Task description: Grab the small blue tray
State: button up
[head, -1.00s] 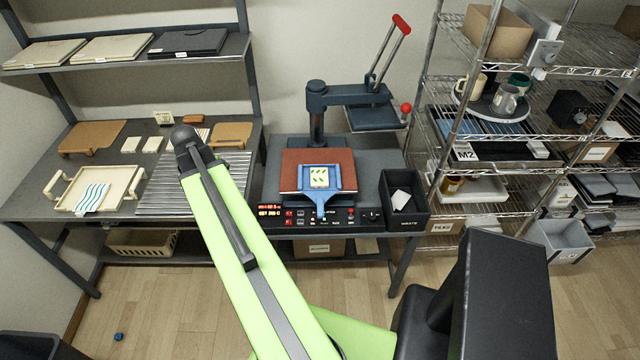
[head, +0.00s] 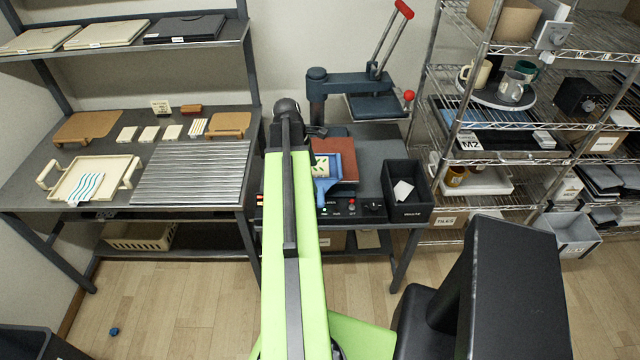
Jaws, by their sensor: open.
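The small blue tray (head: 334,183) sits on the red-brown pad of the press (head: 346,167). It holds a pale tile with a green pattern (head: 320,163). Its left side and part of its front are hidden behind my raised green arm. The arm's dark rounded joint (head: 287,107) stands in front of the press's left side.
The press's upper plate (head: 375,107) is swung to the right, its red-tipped lever raised. A black waste bin (head: 408,212) stands right of the press. A ribbed metal mat (head: 190,172) and a cream tray (head: 125,180) lie on the left bench. Wire shelves stand at right.

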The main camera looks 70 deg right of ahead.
jog(key=b, duration=0.4)
send_over(321, 195)
jog(key=w, duration=0.1)
notch_tip(321, 195, down, 6)
jog(key=r, duration=0.1)
jog(key=shift+w+a+f, duration=0.1)
jog(key=shift+a+f, duration=0.05)
jog(key=shift+a, duration=0.25)
jog(key=b+x, duration=0.5)
jog(key=shift+w+d+f, duration=0.15)
jog(key=shift+f, duration=0.1)
jog(key=shift+r, duration=0.2)
jog(key=c, duration=1.7)
jog(key=shift+r+p, duration=0.1)
jog(key=shift+p, duration=0.2)
